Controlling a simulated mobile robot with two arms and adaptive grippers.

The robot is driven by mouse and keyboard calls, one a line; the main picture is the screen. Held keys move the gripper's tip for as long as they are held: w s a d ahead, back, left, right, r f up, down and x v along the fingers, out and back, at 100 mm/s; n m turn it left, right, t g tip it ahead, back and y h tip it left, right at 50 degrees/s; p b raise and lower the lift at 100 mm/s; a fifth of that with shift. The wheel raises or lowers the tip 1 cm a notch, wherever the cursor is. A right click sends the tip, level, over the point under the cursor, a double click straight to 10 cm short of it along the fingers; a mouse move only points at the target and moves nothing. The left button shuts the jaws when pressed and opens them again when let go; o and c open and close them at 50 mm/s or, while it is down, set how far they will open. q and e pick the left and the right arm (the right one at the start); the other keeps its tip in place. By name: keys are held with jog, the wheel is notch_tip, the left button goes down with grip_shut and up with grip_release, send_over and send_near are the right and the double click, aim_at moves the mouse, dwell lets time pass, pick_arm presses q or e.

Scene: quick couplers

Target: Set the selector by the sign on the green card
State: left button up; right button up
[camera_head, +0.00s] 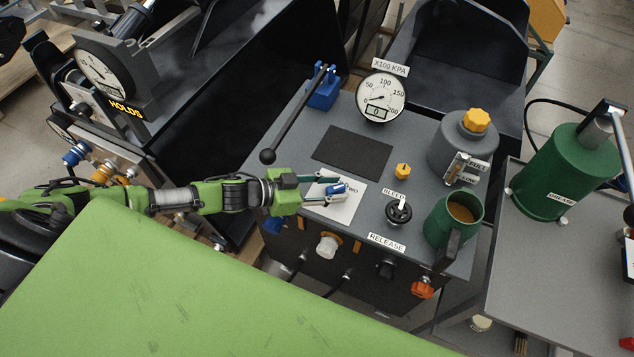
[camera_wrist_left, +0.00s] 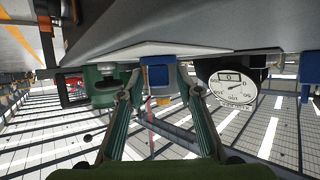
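The selector is a small blue lever (camera_head: 336,188) on a white plate (camera_head: 347,207). In the left wrist view a blue block (camera_wrist_left: 158,76) lies beyond and between the spread fingertips (camera_wrist_left: 157,92), with gaps on both sides. I cannot make out a green card with a sign in either view. My right gripper is not in view.
On the grey bench stand a black lever (camera_head: 288,130) on a blue base, a gauge (camera_head: 381,97), a yellow knob (camera_head: 403,171), a black release knob (camera_head: 398,210), a green mug (camera_head: 449,222) and a grey reservoir (camera_head: 450,146). A dark mat (camera_head: 352,152) lies bare behind the plate.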

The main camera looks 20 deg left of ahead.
pick_arm(q)
jog(key=v, duration=0.9)
jog(key=shift+s+a, duration=0.2)
jog(key=shift+s, duration=0.05)
jog(key=shift+v, duration=0.85)
jog(key=shift+w+r, duration=0.1)
jog(key=shift+r, duration=0.05)
